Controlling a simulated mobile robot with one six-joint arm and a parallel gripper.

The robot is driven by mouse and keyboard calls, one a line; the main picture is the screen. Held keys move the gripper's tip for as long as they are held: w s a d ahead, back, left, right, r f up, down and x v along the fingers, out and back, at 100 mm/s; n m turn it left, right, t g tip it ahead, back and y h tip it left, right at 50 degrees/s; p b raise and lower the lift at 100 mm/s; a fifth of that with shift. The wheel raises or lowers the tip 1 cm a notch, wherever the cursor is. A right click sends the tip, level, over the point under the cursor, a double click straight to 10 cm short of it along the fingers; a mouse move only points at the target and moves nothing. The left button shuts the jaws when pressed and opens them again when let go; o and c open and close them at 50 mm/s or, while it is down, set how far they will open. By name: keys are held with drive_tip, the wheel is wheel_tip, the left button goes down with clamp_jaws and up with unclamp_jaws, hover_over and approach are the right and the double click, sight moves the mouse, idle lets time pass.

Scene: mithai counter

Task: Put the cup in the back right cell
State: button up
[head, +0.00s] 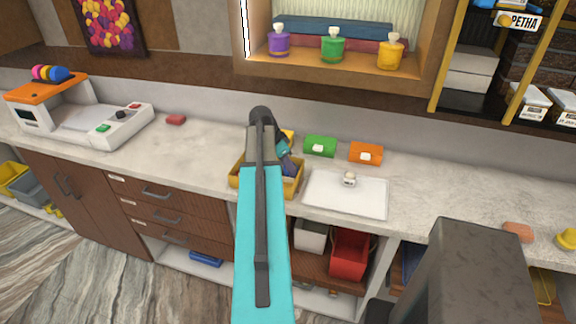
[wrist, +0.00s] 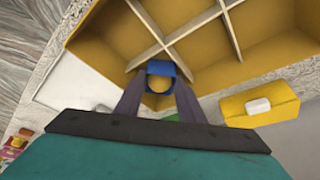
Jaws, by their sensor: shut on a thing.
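My gripper (wrist: 161,84) is shut on a small blue cup (wrist: 161,67), seen in the wrist view with yellow showing in its middle. The yellow box (wrist: 275,50) has thin crossed dividers that make several cells. The cup appears over the box, close to where two dividers cross; I cannot tell its height or whether it touches them. In the head view my arm hides much of the yellow box (head: 236,181). My gripper (head: 288,164) shows only partly there, over the box's right side, and the cup is not clear.
A white tray (head: 335,204) with a small white item (head: 349,179) lies right of the box. Green (head: 320,146) and orange (head: 366,153) containers stand behind. A yellow container (wrist: 258,103) sits close to the box. A scale (head: 85,123) stands at left; the counter between is mostly free.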

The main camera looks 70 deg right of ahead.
drive_tip(key=shift+f, duration=0.15)
drive_tip(key=o, duration=0.9)
drive_tip(key=shift+c, duration=0.2)
drive_tip(key=shift+r, duration=0.3)
drive_tip(key=b+v, duration=0.3)
drive_tip(key=v, duration=0.8)
drive_tip(key=shift+r, duration=0.3)
drive_tip(key=shift+w+a, duration=0.15)
